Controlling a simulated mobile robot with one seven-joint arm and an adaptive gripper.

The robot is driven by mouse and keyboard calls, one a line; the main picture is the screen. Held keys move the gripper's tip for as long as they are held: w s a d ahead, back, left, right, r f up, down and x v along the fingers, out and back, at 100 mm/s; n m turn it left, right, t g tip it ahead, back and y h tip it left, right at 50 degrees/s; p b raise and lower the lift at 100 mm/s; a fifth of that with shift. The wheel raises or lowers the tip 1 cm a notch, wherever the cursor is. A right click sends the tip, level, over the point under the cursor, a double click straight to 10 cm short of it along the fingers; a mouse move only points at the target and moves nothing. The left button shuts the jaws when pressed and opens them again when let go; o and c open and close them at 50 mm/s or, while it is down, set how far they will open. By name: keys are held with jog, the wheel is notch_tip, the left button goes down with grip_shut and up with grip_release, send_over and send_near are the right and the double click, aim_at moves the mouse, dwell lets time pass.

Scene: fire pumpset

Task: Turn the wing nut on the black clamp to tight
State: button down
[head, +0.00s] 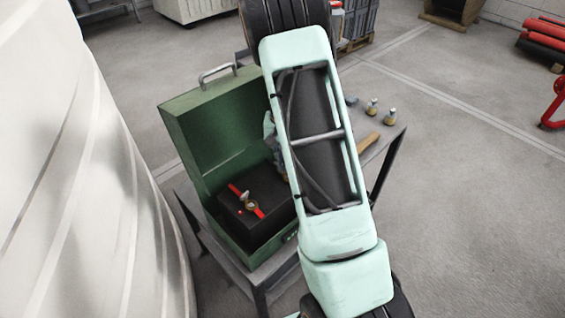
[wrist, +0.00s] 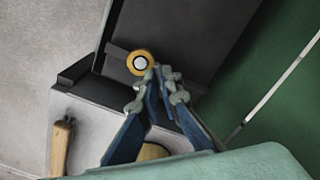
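My gripper (wrist: 160,72) shows in the wrist view with its two blue fingers converging and their tips close together. The tips are beside the lower right edge of a round brass piece (wrist: 140,62) with a pale centre. I cannot tell whether they touch it. In the head view my arm hides most of the gripper. A black block (head: 262,192) sits inside the open green toolbox (head: 190,140). On it is a red two-armed part (head: 259,212) with a brass centre. I cannot make out the black clamp or its wing nut for certain.
The toolbox stands on a grey table, its lid (head: 215,117) raised. Small metal fittings (head: 372,106) and a wooden handle (head: 368,142) lie to the right; a wooden handle also shows in the wrist view (wrist: 61,148). A large white curved body (head: 80,200) is close on the left.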

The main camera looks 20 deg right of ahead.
jog(key=m, duration=0.5)
jog(key=shift+p, duration=0.35)
jog(key=shift+m, duration=0.3)
jog(key=c, duration=2.2)
grip_release()
jog(key=shift+o, duration=0.2)
jog(key=shift+r, duration=0.15)
notch_tip(320, 180, up, 12)
